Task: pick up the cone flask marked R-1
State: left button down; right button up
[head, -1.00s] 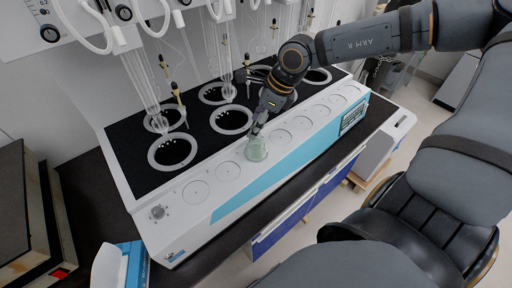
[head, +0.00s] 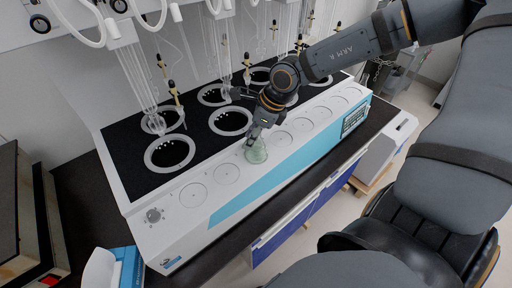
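A small pale green glass cone flask (head: 257,154) stands on the white front ledge of the distiller (head: 221,193), on one of its round plates. Its marking is too small to read. My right gripper (head: 254,138) comes down from above, with its fingertips at the flask's neck. The fingers are small and dark here, and I cannot tell whether they are closed on the neck. The flask looks upright. My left gripper is not in view.
Black round heating wells (head: 170,153) with glass tubes above them line the back of the distiller. Empty round plates (head: 193,194) lie along the ledge. A blue and white box (head: 128,266) sits at the lower left. A dark-topped case (head: 14,215) stands at the left edge.

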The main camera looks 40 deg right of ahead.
grip_shut()
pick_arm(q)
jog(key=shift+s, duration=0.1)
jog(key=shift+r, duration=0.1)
pick_arm(e)
jog(key=shift+r, duration=0.1)
